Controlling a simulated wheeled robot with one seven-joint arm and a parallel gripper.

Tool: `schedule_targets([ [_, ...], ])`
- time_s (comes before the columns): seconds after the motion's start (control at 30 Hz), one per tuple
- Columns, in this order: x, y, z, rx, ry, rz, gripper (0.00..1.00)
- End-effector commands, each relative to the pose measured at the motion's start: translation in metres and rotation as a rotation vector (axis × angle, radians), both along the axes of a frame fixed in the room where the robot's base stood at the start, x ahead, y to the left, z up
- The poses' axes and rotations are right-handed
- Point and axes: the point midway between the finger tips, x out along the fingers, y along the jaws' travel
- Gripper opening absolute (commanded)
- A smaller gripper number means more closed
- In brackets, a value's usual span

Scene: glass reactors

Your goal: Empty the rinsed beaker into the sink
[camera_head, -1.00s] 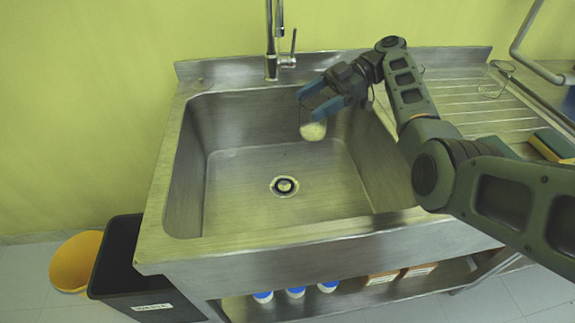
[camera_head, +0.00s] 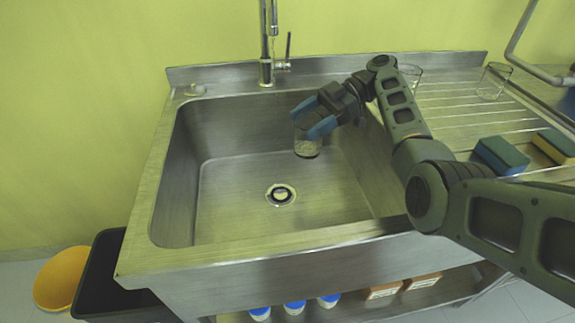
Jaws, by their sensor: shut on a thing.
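My gripper (camera_head: 314,119) reaches in from the right, over the back right part of the sink basin, with its blue fingers shut on a small glass beaker (camera_head: 307,148). The beaker hangs below the fingers, roughly upright, with something pale and cloudy in its lower part; how much liquid it holds I cannot tell. The fingers hide its upper part. The steel sink (camera_head: 215,215) is open below it, with its round drain (camera_head: 281,195) in front and to the left of the beaker.
A faucet (camera_head: 266,45) stands at the sink's back edge. On the ribbed drainboard to the right are glass beakers (camera_head: 494,80) and sponges (camera_head: 500,155). A black bin (camera_head: 105,270) and a yellow bowl (camera_head: 62,278) are at the lower left. Bottles and boxes (camera_head: 383,290) sit under the sink.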

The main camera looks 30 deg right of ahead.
Motion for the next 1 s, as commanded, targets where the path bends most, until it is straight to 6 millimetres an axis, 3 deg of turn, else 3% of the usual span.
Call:
schedule_targets([
  [0.3, -0.011, 0.012, 0.014, -0.113, -0.098, 0.001, 0.28],
  [1.0, -0.046, 0.052, 0.025, -0.458, -0.395, 0.003, 0.28],
])
